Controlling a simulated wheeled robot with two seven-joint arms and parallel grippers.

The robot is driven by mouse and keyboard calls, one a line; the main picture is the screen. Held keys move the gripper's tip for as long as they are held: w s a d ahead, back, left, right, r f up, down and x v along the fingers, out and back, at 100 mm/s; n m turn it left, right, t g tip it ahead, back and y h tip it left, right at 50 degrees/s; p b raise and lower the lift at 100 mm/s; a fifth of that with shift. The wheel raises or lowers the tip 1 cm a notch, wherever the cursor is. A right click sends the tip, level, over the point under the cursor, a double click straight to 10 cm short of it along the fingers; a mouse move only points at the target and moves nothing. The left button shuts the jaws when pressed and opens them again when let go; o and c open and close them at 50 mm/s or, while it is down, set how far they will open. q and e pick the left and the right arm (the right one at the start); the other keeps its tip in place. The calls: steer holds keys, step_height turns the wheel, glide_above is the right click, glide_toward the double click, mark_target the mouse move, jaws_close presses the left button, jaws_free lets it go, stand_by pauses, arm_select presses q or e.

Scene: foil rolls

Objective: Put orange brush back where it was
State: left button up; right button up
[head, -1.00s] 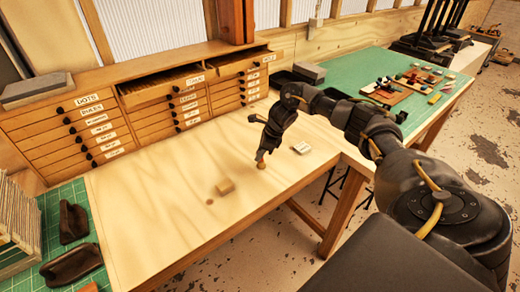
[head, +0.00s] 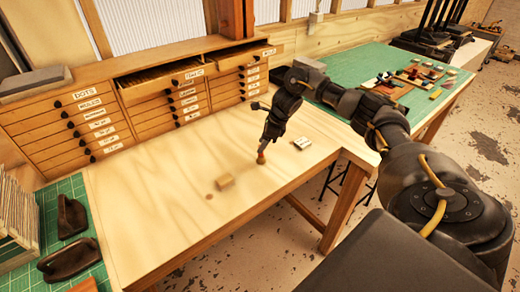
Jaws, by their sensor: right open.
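My right gripper (head: 263,150) points down over the middle of the pale wooden tabletop, open, its fingers small and dark. Just at its fingertips a small orange-brown thing (head: 261,158) stands on the wood. It may be the orange brush, but it is too small to tell. I cannot tell whether the fingers touch it. My left gripper is not in view.
A small tan block (head: 225,182) and a flat brown disc (head: 209,197) lie left of the gripper. A white block (head: 302,143) lies to its right. A drawer cabinet (head: 150,105) stands behind. A green mat (head: 345,68) with several small items lies at the far right.

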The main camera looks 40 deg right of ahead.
steer(key=v, duration=0.9)
steer(key=shift+b, duration=0.45)
